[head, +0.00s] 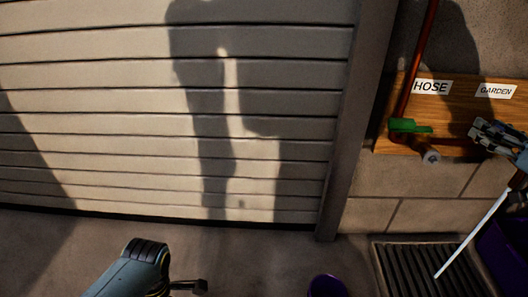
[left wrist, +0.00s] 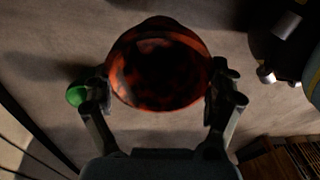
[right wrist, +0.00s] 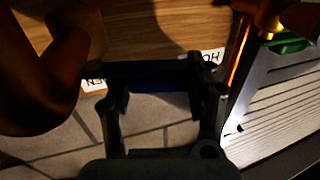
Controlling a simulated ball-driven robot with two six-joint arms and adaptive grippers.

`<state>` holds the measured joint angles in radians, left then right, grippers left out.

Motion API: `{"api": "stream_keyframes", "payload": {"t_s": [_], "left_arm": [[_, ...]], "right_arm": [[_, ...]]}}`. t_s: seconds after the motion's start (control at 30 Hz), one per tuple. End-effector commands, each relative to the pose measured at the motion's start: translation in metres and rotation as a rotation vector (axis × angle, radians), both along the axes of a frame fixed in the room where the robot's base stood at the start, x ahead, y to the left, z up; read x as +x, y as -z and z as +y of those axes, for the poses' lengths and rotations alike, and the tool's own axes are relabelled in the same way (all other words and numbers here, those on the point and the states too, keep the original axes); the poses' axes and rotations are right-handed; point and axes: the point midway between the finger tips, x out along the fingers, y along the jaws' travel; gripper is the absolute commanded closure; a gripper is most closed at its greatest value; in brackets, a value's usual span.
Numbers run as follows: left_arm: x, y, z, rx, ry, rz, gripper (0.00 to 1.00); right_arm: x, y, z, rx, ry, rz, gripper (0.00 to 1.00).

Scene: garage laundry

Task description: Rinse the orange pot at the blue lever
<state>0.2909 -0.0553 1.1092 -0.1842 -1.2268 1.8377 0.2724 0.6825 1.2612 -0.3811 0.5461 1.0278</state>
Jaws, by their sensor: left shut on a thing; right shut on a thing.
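The orange pot (left wrist: 158,65) is round, with a dark, open inside facing the camera in the left wrist view. My left gripper (left wrist: 160,90) is shut on it, one finger at each side. The pot is outside the head view. The blue lever (right wrist: 150,75) is a dark blue bar in front of the wooden board. My right gripper (right wrist: 158,88) is shut on it. In the head view my right gripper (head: 492,132) is at the board by the GARDEN label, and the lever is hidden there. A straight white stream (head: 470,235) slants down below it towards the grate.
A floor grate (head: 420,270) lies at lower right, with a purple bin (head: 505,245) beside it and a purple bucket (head: 327,287) to its left. A green lever (head: 410,126) is at the HOSE label (head: 431,87). A green ball (left wrist: 77,95) shows beside my left finger.

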Motion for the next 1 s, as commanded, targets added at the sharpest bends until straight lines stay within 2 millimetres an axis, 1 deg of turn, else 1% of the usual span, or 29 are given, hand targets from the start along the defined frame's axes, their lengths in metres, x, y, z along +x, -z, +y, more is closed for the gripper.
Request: {"api": "stream_keyframes", "payload": {"t_s": [0.2, 0.23, 0.4, 0.43, 0.67, 0.77, 0.87, 1.0], "left_arm": [[0.001, -0.001, 0.000, 0.000, 0.000, -0.001, 0.39], [0.001, -0.001, 0.000, 0.000, 0.000, -0.001, 0.39], [0.001, -0.001, 0.000, 0.000, 0.000, -0.001, 0.39], [0.001, -0.001, 0.000, 0.000, 0.000, -0.001, 0.39], [0.001, -0.001, 0.000, 0.000, 0.000, -0.001, 0.39], [0.001, -0.001, 0.000, 0.000, 0.000, -0.001, 0.39], [0.001, -0.001, 0.000, 0.000, 0.000, -0.001, 0.39], [0.001, -0.001, 0.000, 0.000, 0.000, -0.001, 0.39]], "right_arm": [[0.000, 0.001, 0.000, -0.001, 0.001, 0.003, 1.00], [0.000, 0.001, 0.000, -0.001, 0.001, 0.003, 0.45], [0.000, 0.001, 0.000, -0.001, 0.002, 0.002, 0.22], [0.000, 0.001, 0.000, -0.001, 0.002, 0.002, 0.21], [0.000, 0.000, 0.000, 0.000, 0.002, 0.001, 0.21], [-0.005, 0.000, -0.001, -0.001, 0.001, 0.002, 0.21], [-0.017, 0.001, -0.005, -0.002, 0.000, 0.005, 0.21], [-0.046, 0.002, -0.013, -0.003, -0.001, 0.007, 0.21]]}}
